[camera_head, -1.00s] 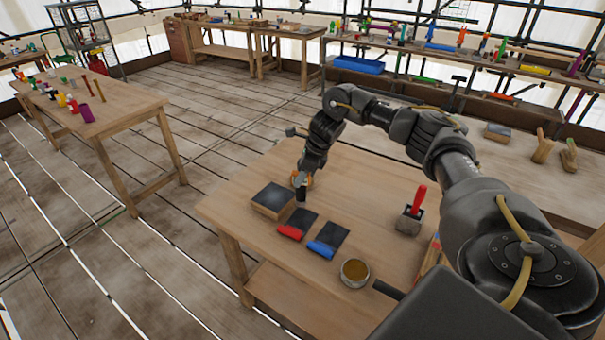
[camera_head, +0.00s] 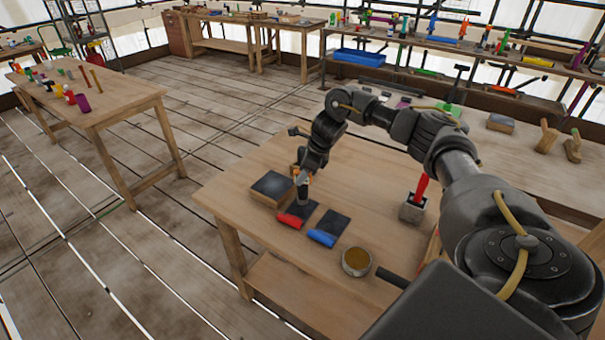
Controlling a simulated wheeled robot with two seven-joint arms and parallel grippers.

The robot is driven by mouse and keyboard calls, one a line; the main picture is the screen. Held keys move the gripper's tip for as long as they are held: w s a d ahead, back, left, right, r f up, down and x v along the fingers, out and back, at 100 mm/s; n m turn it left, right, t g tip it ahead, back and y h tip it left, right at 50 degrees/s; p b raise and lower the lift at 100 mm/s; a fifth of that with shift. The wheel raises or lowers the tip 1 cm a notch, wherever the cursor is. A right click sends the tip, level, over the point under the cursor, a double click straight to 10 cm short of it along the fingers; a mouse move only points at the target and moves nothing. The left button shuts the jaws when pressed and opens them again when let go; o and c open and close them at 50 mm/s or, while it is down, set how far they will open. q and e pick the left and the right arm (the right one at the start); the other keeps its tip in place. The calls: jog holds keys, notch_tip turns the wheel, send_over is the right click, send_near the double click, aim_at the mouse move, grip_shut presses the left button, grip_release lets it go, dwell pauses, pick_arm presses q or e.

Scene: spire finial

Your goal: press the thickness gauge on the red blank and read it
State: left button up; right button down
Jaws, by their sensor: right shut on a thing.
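The red blank (camera_head: 290,220) lies on the near wooden table; it has a red end and a dark flat plate. My right gripper (camera_head: 302,174) is shut on the thickness gauge (camera_head: 303,190), a small grey and dark upright thing. The gauge's lower end is at the far part of the red blank's dark plate; whether it touches is too small to tell. No reading can be made out. My left gripper is not in view.
A blue-ended blank (camera_head: 321,238) lies right of the red one. A dark-topped block (camera_head: 272,187) stands close on the left. A round tin (camera_head: 356,262) and a red-handled tool in a grey block (camera_head: 413,208) are nearer right. The table's left front is clear.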

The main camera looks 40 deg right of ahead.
jog(key=shift+f, duration=0.2)
dwell(0.5)
jog(key=shift+f+b, duration=1.05)
jog(key=shift+f, duration=0.05)
jog(key=shift+s+f, duration=0.15)
jog(key=shift+f, duration=0.05)
dwell(1.2)
jog(key=shift+r, duration=0.1)
jog(key=shift+r+p, duration=0.75)
jog(key=shift+r, duration=0.2)
jog(key=shift+r+p, duration=1.05)
jog(key=shift+r, duration=0.55)
jog(key=shift+f, duration=0.15)
